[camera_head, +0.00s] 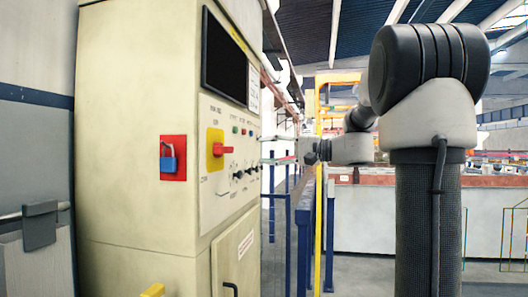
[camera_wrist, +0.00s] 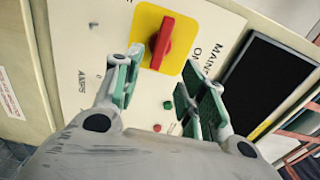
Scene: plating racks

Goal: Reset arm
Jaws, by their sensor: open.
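My gripper (camera_wrist: 163,82) is open in the wrist view, with green-padded fingers apart and nothing between them. Past the fingertips is the cabinet's red rotary handle (camera_wrist: 161,44) on a yellow plate (camera_wrist: 182,22); the fingers look apart from it. In the head view my gripper (camera_head: 311,152) is small, at the end of my arm, to the right of the control cabinet (camera_head: 135,130). There the red handle (camera_head: 226,150) sits on the cabinet's panel. A blue padlock (camera_head: 168,158) hangs on a red plate (camera_head: 179,144) on the cabinet's left face.
The cabinet has a dark screen (camera_head: 224,60), which also shows in the wrist view (camera_wrist: 262,82), and several small knobs and buttons. Blue posts (camera_head: 304,245) and a yellow post (camera_head: 318,220) stand right of the cabinet. A low pale wall (camera_head: 370,230) lies behind.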

